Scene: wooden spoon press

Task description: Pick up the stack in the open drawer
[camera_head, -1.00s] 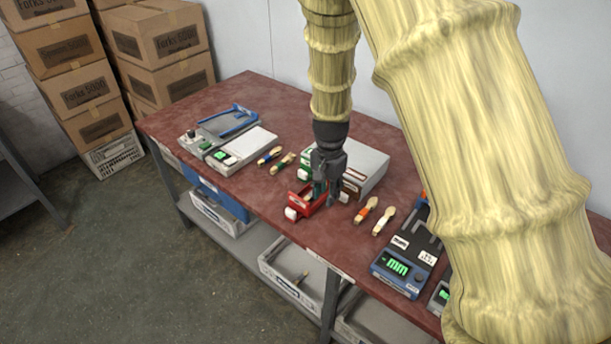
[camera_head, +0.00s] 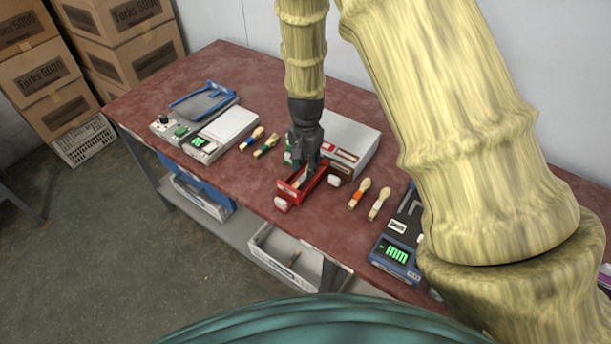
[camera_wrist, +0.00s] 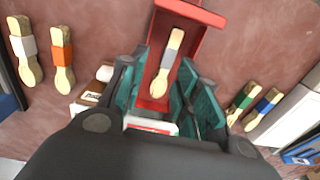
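The open drawer (camera_head: 287,191) is a red tray pulled out from a white drawer unit (camera_head: 350,132). In the wrist view the drawer (camera_wrist: 196,45) holds a stack of wooden spoons (camera_wrist: 169,56) with a light grey band, lying along its length. My gripper (camera_head: 304,168) is over the drawer, pointing down. In the wrist view my gripper (camera_wrist: 168,95) has its teal fingers spread apart, with the lower end of the stack showing in the gap between them. No finger visibly touches the stack. The head view mostly hides the stack behind the gripper.
Orange-banded (camera_head: 359,194) and white-banded (camera_head: 379,204) spoon stacks lie right of the drawer. Blue-banded (camera_head: 252,139) and green-banded (camera_head: 266,146) stacks lie left. A scale (camera_head: 220,133) stands at left, a blue device (camera_head: 396,250) at right. The red table (camera_head: 240,190) is clear before the drawer.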

